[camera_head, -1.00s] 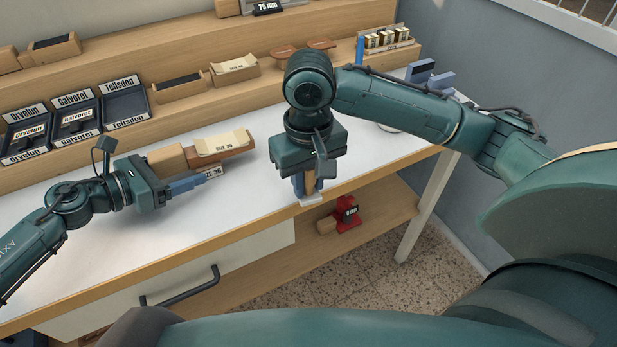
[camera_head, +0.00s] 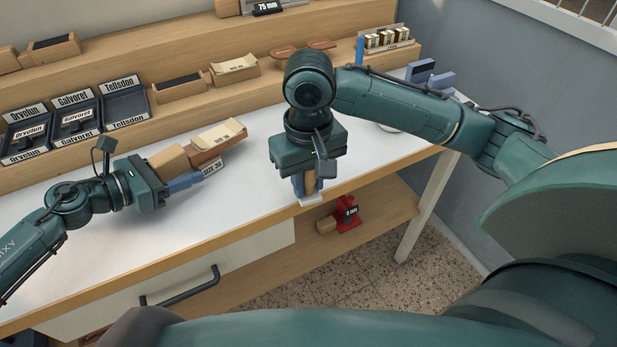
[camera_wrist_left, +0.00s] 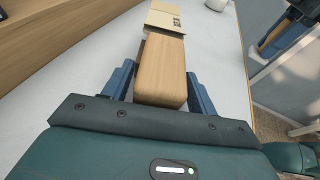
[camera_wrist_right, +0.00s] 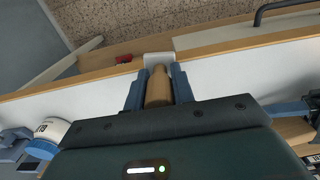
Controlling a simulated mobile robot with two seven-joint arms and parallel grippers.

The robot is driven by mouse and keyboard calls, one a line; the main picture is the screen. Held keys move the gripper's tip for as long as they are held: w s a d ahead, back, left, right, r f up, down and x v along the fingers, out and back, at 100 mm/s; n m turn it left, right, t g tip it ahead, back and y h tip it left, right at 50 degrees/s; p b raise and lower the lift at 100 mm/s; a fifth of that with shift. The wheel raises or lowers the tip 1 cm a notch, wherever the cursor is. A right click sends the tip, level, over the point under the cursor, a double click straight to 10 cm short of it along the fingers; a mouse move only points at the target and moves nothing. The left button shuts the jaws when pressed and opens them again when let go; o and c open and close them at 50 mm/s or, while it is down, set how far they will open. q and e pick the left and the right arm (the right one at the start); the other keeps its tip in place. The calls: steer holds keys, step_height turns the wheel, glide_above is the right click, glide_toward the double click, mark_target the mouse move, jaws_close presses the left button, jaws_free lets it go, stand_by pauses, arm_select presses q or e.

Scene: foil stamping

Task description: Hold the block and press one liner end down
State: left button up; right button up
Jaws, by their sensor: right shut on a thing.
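The block is a light wood piece (camera_head: 168,161) with a darker brown part (camera_head: 207,154) beyond it, on the table's left half. A cream liner (camera_head: 218,134) with small print lies over the brown part and looks nearly flat. In the left wrist view the wood piece (camera_wrist_left: 163,70) sits between my left fingers, with the liner (camera_wrist_left: 166,18) beyond. My left gripper (camera_head: 187,181) is open around the wood, with a gap on the left side. My right gripper (camera_head: 306,186) is shut on an upright wooden handle (camera_wrist_right: 158,88) with a white plate (camera_head: 310,200) below, at the table's front edge.
A "SIZE 36" label (camera_head: 208,168) stands close to the block. Black name trays (camera_head: 75,122) and another lined block (camera_head: 235,68) stand at the back. A red tool (camera_head: 347,211) sits on the lower shelf. The white tabletop (camera_head: 225,200) is clear between the grippers.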

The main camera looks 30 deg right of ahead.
arm_select(q)
steer(key=shift+o, duration=0.8)
steer(key=v, duration=1.2)
steer(key=shift+s, duration=0.1)
